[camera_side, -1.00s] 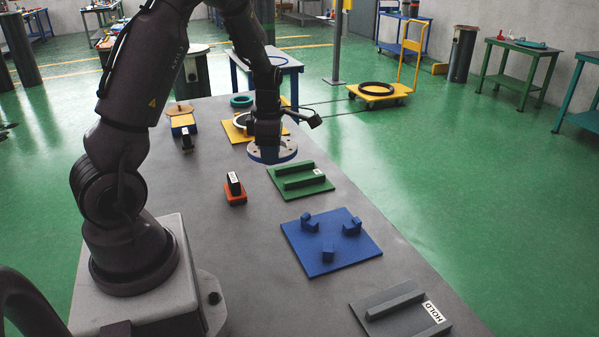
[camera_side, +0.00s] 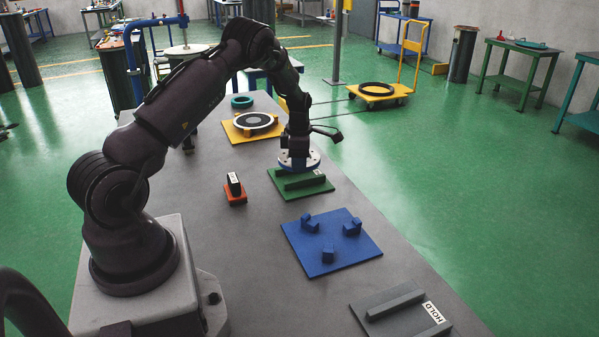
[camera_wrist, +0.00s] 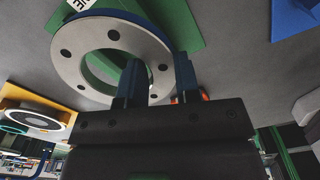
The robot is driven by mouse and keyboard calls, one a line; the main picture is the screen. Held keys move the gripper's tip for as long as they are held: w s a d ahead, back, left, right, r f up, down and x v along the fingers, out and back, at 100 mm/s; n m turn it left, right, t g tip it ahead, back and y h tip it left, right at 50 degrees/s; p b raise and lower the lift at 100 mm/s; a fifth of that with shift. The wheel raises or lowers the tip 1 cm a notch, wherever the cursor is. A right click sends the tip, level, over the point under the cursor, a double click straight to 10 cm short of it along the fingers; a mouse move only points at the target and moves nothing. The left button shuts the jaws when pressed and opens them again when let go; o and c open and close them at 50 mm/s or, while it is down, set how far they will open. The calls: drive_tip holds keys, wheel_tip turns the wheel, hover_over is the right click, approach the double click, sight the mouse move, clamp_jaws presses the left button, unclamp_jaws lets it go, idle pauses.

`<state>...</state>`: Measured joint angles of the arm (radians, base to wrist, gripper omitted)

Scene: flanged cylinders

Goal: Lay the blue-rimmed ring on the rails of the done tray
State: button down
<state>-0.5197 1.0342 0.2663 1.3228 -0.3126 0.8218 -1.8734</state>
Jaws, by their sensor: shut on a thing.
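The blue-rimmed ring (camera_side: 300,162) is a pale grey flanged ring with bolt holes and a blue edge. My gripper (camera_side: 297,150) is shut on its wall; in the wrist view, one finger of my gripper (camera_wrist: 160,78) goes into the ring's hole and the other is outside the rim. The ring (camera_wrist: 68,66) looks level. It is over the back part of the green done tray (camera_side: 322,187), hiding much of the rear rail. The front rail (camera_side: 306,182) shows. I cannot tell whether the ring touches the rails. The tray's label (camera_wrist: 80,4) is partly cut off.
A blue plate with several blocks (camera_side: 322,264) and a grey HOLD tray (camera_side: 385,320) lie nearer the camera. An orange block with a black piece (camera_side: 235,191) stands left. A yellow plate (camera_side: 234,135) with a ring and a green ring (camera_side: 242,101) are behind.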

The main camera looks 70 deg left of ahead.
sight(299, 180)
drive_tip(key=shift+w+a+f, duration=0.15)
drive_tip(key=shift+f, duration=1.4)
drive_tip(key=shift+f, duration=0.2)
drive_tip(key=c, duration=0.8)
unclamp_jaws()
